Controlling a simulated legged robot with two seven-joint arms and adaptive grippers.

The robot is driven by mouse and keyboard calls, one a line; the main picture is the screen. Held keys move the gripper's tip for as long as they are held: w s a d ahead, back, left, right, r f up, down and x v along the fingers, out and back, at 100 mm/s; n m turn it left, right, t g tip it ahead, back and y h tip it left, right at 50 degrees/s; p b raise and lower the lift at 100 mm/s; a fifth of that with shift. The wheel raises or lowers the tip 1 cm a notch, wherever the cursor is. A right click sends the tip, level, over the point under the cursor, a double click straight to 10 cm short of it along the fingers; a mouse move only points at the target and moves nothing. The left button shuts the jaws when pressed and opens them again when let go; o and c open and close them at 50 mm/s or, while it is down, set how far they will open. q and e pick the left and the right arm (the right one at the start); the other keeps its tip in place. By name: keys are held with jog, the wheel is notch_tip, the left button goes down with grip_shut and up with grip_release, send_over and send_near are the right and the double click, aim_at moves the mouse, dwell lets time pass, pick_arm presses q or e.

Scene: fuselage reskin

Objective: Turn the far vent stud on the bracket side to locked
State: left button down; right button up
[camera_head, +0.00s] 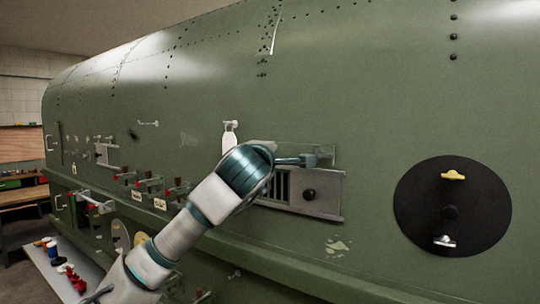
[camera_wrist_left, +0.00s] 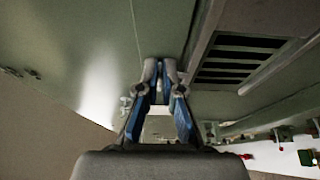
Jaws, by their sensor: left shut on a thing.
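A grey vent panel (camera_head: 328,202) with dark louvres and a black round knob (camera_head: 308,194) is set in the green fuselage side. My left gripper (camera_head: 312,160) is at the panel's upper right edge. In the left wrist view its blue fingers (camera_wrist_left: 161,72) come together at the tips, beside the louvres (camera_wrist_left: 240,58). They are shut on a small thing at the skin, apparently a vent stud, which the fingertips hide. Its turn position cannot be seen. My right gripper is not in view.
A black round plate (camera_head: 420,212) with a yellow handle (camera_head: 453,175) is at the right. A white bottle (camera_head: 229,136) stands behind my arm. Red-ended fittings (camera_head: 147,183) project at the left, above a bench (camera_head: 62,268) with small coloured parts.

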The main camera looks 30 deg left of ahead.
pick_arm(q)
jog(key=shift+w+f, duration=0.15)
jog(key=shift+f, duration=0.25)
jog(key=c, duration=1.3)
grip_release()
jog(key=shift+c, duration=0.2)
jog(key=shift+r, duration=0.15)
jog(key=v, duration=1.2)
jog(key=shift+r, duration=0.1)
